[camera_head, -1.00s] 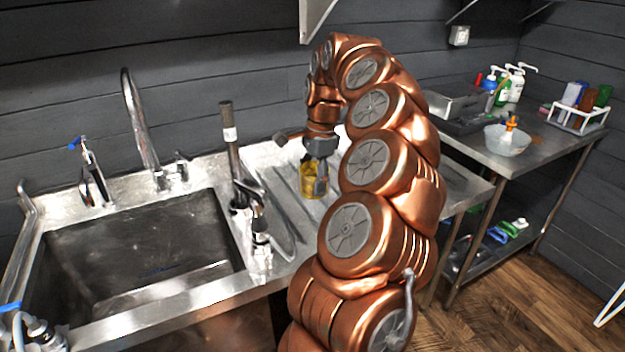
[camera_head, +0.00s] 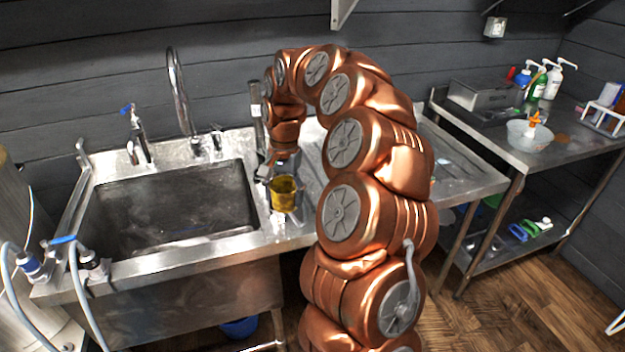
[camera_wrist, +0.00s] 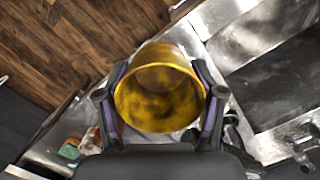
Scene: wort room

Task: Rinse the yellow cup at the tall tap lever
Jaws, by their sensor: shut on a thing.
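The yellow cup (camera_head: 284,195) is held in my gripper (camera_head: 283,172) above the right front rim of the sink, at the drainboard's edge. In the wrist view the yellow cup (camera_wrist: 160,95) sits between both fingers, its mouth facing the camera, with dark smudges inside. My gripper (camera_wrist: 161,100) is shut on its sides. The tall tap (camera_head: 180,90) with a curved spout stands behind the sink basin (camera_head: 175,210). A small lever (camera_head: 217,140) is at its right base. A shorter tap with a blue handle (camera_head: 128,110) stands to its left. My arm hides part of the drainboard.
A dark upright post (camera_head: 257,110) stands behind my gripper at the sink's right. Blue-handled hose valves (camera_head: 62,240) are at the front left. A side table at right holds a white bowl (camera_head: 530,135) and bottles (camera_head: 548,82). The basin looks empty.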

